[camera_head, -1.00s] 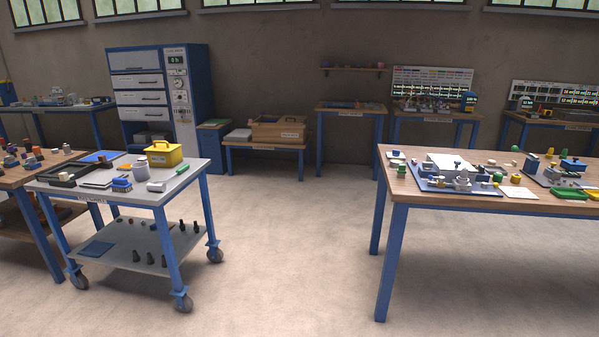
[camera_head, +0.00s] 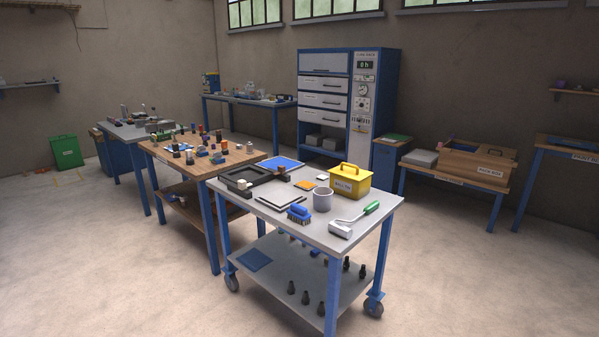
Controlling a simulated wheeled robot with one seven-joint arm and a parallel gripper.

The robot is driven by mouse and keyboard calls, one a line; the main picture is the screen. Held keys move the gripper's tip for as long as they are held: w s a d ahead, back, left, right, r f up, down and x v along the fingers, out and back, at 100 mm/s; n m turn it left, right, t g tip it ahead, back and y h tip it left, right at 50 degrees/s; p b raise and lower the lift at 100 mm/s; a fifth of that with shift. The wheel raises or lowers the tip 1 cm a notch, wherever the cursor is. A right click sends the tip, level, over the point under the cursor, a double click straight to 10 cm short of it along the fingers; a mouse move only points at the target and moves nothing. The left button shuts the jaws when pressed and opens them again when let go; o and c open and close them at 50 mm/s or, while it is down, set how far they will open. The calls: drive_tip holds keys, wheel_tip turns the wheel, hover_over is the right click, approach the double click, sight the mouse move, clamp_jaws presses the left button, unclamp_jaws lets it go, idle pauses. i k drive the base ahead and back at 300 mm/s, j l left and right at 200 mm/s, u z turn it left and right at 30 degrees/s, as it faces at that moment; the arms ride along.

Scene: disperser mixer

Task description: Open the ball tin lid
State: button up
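The ball tin is most likely the yellow box (camera_head: 350,182) on the grey-topped trolley (camera_head: 370,218), at its back right corner. The lid looks shut. My gripper is not in view, so nothing shows near the tin.
A wooden table (camera_head: 165,160) stands close on the left. Floor in front and right is clear.

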sight(351, 171)
drive_tip(key=i+j+u, duration=0.1)
drive_tip(key=i+u, duration=0.25)
drive_tip(key=i, duration=0.25)
drive_tip(key=i+u, duration=0.3)
drive_tip(key=i, duration=0.3)
drive_tip(key=i+j+z, duration=0.2)
drive_tip(key=i+z, duration=0.3)
drive_tip(key=i+j+z, duration=1.2)
drive_tip(key=j+z, duration=0.2)
drive_tip(key=j, duration=0.15)
